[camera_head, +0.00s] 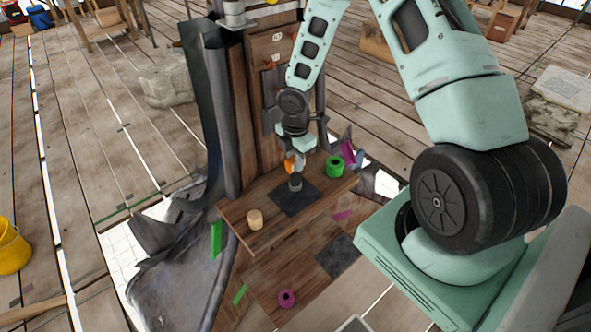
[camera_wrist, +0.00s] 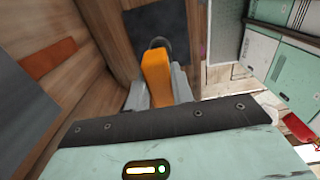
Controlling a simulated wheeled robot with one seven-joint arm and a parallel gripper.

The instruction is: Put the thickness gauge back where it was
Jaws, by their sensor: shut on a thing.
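An orange thing, which looks like the thickness gauge (camera_wrist: 157,75), is between the two grey fingers of my gripper (camera_wrist: 160,88) in the wrist view. A dark rounded part shows just past its far end. In the head view the orange gauge (camera_head: 289,166) is under my wrist, above the wooden shelf (camera_head: 280,223). My gripper (camera_head: 292,160) is shut on it. A small grey cylinder (camera_head: 296,184) shows just below it, over a dark square mat (camera_head: 288,201). I cannot tell whether the gauge touches this cylinder.
A green ring-shaped piece (camera_head: 335,168) stands right of the mat and a pale wooden cylinder (camera_head: 255,220) at the shelf's left. A magenta ring (camera_head: 287,298) lies lower down, near another dark square (camera_head: 338,256). An upright wooden panel (camera_head: 230,130) rises behind the shelf.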

